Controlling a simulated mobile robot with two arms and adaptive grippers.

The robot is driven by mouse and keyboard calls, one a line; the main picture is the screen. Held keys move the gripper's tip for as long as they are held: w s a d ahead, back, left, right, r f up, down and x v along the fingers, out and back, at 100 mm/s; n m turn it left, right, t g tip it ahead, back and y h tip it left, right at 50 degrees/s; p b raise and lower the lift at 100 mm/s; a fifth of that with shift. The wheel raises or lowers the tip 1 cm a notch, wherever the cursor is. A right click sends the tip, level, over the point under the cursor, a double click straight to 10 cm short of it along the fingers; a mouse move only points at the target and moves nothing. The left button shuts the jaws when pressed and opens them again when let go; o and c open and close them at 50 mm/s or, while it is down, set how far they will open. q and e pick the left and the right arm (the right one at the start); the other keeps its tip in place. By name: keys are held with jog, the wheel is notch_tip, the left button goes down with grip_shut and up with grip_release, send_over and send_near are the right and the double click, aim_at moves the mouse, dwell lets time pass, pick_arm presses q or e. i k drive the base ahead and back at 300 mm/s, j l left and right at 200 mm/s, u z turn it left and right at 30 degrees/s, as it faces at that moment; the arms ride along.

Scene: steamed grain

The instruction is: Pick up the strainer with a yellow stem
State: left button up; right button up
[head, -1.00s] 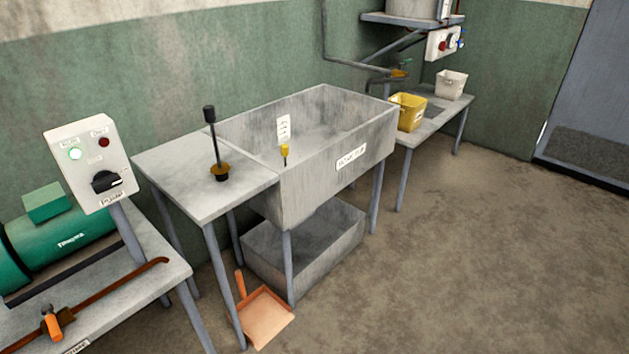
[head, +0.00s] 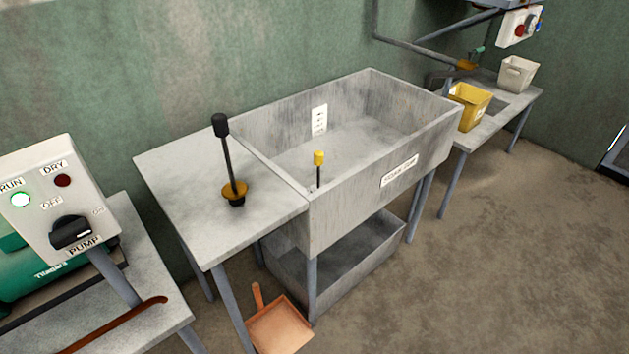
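An upright black-handled object (head: 228,155) with a yellow-brown collar and a dark foot stands on the grey side table beside the sink. A smaller piece with a yellow top and a thin dark stem (head: 318,160) shows inside the grey sink (head: 355,215), near its front left corner; its lower end is hidden by the sink wall. I cannot tell for certain which of these is the strainer with a yellow stem. Neither of my grippers is in view.
The side table (head: 190,210) is otherwise clear. The pump control box (head: 45,200) stands at left above a bench with a rusty bar (head: 115,325). An orange dustpan (head: 278,328) lies on the floor. Yellow (head: 470,106) and white (head: 517,73) buckets stand at right. Floor at right is open.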

aim_at(318, 155)
jog(key=i+l+u, duration=0.1)
jog(key=l, duration=0.2)
jog(key=i+l+u, duration=0.25)
jog(key=l, duration=0.35)
jog(key=i+u, duration=0.1)
jog(key=u, duration=0.25)
jog(key=i+l+u, duration=0.15)
jog(key=l+u, duration=0.2)
jog(key=l, duration=0.45)
jog(key=l+u, duration=0.35)
jog(key=l, duration=0.45)
